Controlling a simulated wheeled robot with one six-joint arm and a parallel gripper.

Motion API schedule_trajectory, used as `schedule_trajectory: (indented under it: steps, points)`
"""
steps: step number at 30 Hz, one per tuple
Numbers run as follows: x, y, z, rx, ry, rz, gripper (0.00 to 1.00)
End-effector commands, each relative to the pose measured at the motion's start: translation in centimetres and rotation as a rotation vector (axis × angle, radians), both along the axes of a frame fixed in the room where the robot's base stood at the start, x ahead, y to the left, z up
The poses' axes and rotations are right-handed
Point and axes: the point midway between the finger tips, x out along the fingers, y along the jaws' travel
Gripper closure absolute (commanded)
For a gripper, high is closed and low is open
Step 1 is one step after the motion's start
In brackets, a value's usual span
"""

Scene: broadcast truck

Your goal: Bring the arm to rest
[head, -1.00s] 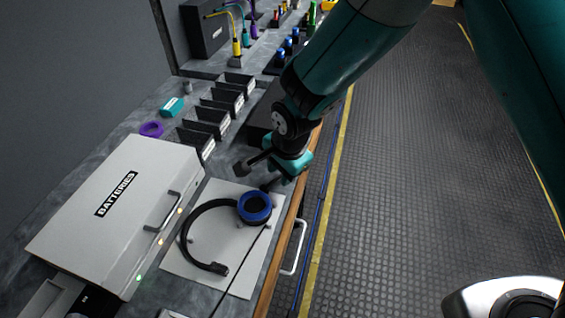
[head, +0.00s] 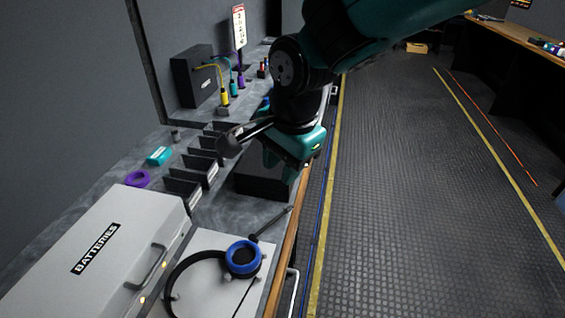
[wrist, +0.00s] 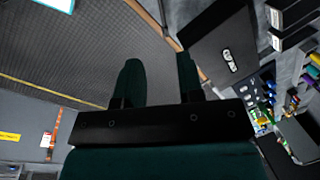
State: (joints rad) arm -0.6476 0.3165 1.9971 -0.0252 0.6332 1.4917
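My arm reaches down from the top of the head view, over the bench's right edge. My gripper (head: 291,160) hangs above the bench near a black box (head: 262,184) and holds nothing that I can see. In the head view the fingertips are partly hidden by the gripper's own body.
A grey batteries case (head: 88,262) lies on the bench, beside a white mat (head: 205,247) with a cable and a blue ring (head: 243,258). Black bins (head: 182,190), a teal block (head: 159,156) and a purple ring (head: 137,179) are behind. The aisle floor (head: 400,200) is clear.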

Motion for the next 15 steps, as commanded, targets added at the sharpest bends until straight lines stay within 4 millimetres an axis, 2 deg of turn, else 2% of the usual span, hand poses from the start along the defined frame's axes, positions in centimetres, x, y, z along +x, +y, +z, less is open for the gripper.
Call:
schedule_trajectory:
  steps: [12, 15]
  points:
    - [0.0, -0.03, 0.13, 0.0, 0.0, 0.001, 0.65]
    - [-0.37, -0.65, 0.57, 0.003, -0.002, 0.043, 0.65]
